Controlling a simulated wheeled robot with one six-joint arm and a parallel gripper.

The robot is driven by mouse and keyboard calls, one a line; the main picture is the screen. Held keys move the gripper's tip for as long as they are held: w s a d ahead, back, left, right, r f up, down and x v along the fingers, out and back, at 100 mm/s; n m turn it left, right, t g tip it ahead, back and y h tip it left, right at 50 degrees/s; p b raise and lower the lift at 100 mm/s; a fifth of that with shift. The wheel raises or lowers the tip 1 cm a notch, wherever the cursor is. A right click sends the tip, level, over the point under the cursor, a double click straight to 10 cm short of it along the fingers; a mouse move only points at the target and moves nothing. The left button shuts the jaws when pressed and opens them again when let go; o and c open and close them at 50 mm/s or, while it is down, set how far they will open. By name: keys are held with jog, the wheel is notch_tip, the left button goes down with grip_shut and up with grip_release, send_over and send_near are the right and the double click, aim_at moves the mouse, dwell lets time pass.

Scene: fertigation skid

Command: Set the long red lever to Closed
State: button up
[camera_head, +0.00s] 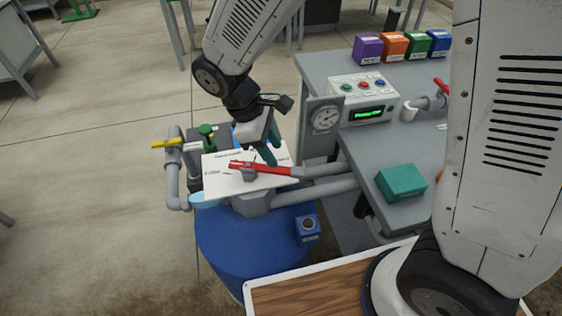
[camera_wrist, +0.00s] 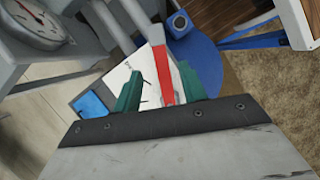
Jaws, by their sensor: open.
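My gripper (camera_head: 272,150), with green fingers, is just above the lever's middle and right part. In the wrist view the red lever (camera_wrist: 163,75) runs between the two open fingers of my gripper (camera_wrist: 158,90), nearer the right finger. I cannot tell whether a finger touches it.
A yellow lever (camera_head: 167,143) and a green valve handle (camera_head: 207,130) are at left. A pressure gauge (camera_head: 326,118) and grey pipes (camera_head: 318,190) are close at right. A bench holds a teal box (camera_head: 401,182).

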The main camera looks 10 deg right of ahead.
aim_at(284, 170)
jog(key=shift+x, duration=2.75)
grip_shut()
